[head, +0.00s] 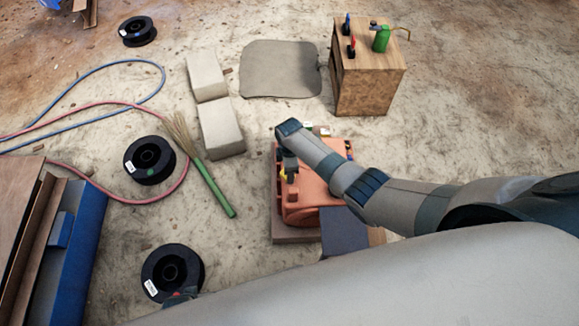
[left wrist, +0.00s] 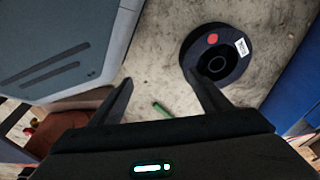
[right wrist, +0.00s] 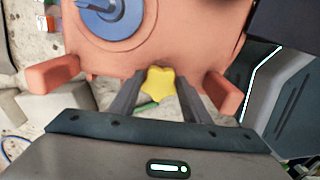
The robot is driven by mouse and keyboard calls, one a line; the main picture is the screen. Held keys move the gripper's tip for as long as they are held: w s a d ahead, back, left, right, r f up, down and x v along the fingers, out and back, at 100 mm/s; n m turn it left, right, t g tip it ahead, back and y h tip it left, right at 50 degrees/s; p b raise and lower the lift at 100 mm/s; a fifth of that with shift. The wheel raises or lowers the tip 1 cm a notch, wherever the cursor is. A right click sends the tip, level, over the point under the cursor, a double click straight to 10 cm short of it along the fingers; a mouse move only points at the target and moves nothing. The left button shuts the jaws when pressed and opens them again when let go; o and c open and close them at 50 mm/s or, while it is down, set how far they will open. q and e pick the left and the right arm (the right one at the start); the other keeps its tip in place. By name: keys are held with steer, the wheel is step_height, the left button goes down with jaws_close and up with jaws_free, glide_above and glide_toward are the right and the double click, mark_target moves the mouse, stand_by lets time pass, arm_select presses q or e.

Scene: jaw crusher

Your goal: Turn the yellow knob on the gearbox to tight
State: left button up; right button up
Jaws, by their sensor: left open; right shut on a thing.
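The orange gearbox (head: 318,203) sits on a low base on the floor in the head view, partly covered by my right arm. In the right wrist view its face (right wrist: 190,35) fills the top. The yellow star-shaped knob (right wrist: 160,84) sits at the gearbox's edge, between the fingers of my right gripper (right wrist: 160,88), which is shut on it. In the head view the knob is mostly hidden by the gripper. My left gripper (left wrist: 160,90) is open and empty above the floor, away from the gearbox, with a black spool (left wrist: 216,62) beyond its right finger.
A wooden box (head: 368,85) with a green oil can (head: 381,39) stands behind the gearbox. Pale blocks (head: 221,127), a green-handled broom (head: 214,190), hoses and black spools (head: 149,160) lie to the left. The floor right of the wooden box is clear.

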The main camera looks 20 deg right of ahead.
steer(key=m+p, duration=0.1)
steer(key=m, duration=0.1)
steer(key=shift+s+r+m, duration=0.1)
steer(key=shift+m, duration=0.3)
steer(key=shift+m+p, duration=0.45)
steer(key=shift+m, duration=0.45)
steer(key=m+p, duration=0.1)
steer(key=m, duration=0.1)
steer(key=shift+a+m, duration=0.15)
steer(key=shift+m, duration=0.15)
steer(key=m, duration=0.3)
steer(key=m+p, duration=0.1)
steer(key=m, duration=0.2)
steer(key=shift+s+a, duration=0.15)
arm_select(q)
steer(key=shift+w+d+f+t+h, duration=0.15)
steer(key=shift+w+d+f+t, duration=0.25)
steer(key=shift+d+t, duration=0.2)
steer(key=shift+w+d+f+t+h, duration=0.15)
steer(key=shift+w+d+f+t, duration=0.2)
steer(key=shift+d+t, duration=0.2)
steer(key=shift+s+f, duration=0.1)
arm_select(e)
steer(key=shift+m, duration=0.3)
arm_select(q)
steer(key=shift+d, duration=0.1)
arm_select(e)
steer(key=o, duration=1)
steer(key=shift+o, duration=0.2)
